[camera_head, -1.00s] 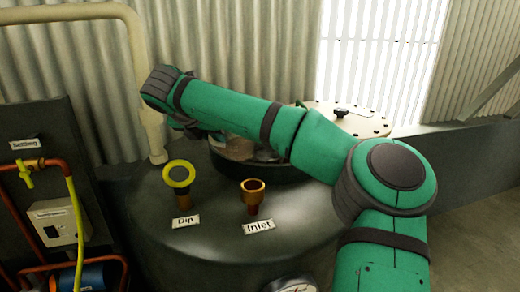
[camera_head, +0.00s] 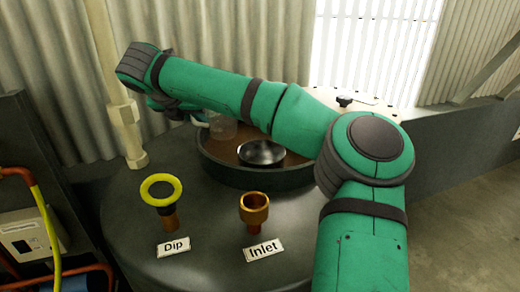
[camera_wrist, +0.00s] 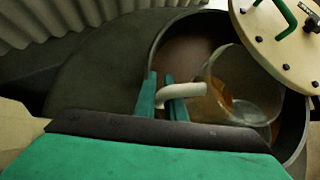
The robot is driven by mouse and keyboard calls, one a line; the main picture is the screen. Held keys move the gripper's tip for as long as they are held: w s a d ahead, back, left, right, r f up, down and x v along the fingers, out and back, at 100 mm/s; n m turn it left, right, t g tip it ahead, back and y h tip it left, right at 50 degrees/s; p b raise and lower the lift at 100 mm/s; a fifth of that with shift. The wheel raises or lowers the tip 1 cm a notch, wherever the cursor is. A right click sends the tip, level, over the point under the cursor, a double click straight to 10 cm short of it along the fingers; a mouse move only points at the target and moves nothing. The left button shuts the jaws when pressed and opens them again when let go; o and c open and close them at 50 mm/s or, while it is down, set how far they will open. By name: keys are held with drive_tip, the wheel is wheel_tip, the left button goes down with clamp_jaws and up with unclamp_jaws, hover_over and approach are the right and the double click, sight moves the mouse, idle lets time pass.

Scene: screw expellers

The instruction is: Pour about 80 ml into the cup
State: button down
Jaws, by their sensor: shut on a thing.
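My gripper (camera_wrist: 163,98) is shut on the white handle (camera_wrist: 185,90) of a clear jug (camera_wrist: 250,88). Some amber-brown liquid (camera_wrist: 219,97) shows in the jug near the handle; its amount cannot be read. In the head view the jug (camera_head: 223,128) is over the round dark-rimmed tray (camera_head: 262,178) on the tank top, partly behind my arm; whether it touches the tray is unclear. My gripper is mostly hidden there. A copper cup-shaped fitting (camera_head: 254,208) stands upright in front of the tray, behind the label "Inlet" (camera_head: 264,249). It is apart from the jug.
A yellow ring on a copper stem (camera_head: 161,189), labelled "Dip" (camera_head: 173,246), stands left of the inlet. A dark shiny dish (camera_head: 261,153) lies in the tray. A cream pipe (camera_head: 123,112) rises at the left. A bolted cream lid (camera_wrist: 285,45) is beside the jug.

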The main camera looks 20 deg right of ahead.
drive_tip(key=shift+s+d, duration=0.1)
drive_tip(key=shift+d, duration=0.05)
drive_tip(key=shift+s+d+f+m+t+y, duration=0.15)
drive_tip(key=shift+s+f+m+t+y, duration=0.2)
drive_tip(key=shift+f+t+y, duration=0.2)
drive_tip(key=s+d+r+m+t, duration=0.1)
drive_tip(key=r+t+y, duration=0.1)
drive_tip(key=r, duration=0.1)
drive_tip(key=s+d+r+m+t+y, duration=0.1)
drive_tip(key=r+t, duration=0.1)
drive_tip(key=shift+s+d+r+m+p, duration=0.25)
drive_tip(key=shift+s+d+m+p, duration=0.05)
drive_tip(key=shift+d+m, duration=0.05)
drive_tip(key=shift+s+d+r+m+t+y, duration=0.15)
drive_tip(key=shift+s+r+m+t+y, duration=0.1)
drive_tip(key=shift+r+m+t, duration=0.1)
drive_tip(key=shift+s+d+m+t, duration=0.15)
drive_tip(key=shift+m+t, duration=0.2)
drive_tip(key=shift+t, duration=0.25)
drive_tip(key=shift+s+d+r+m+t+y+p, duration=0.15)
drive_tip(key=shift+s+d+m+t+y+p, duration=0.3)
drive_tip(key=shift+t, duration=0.25)
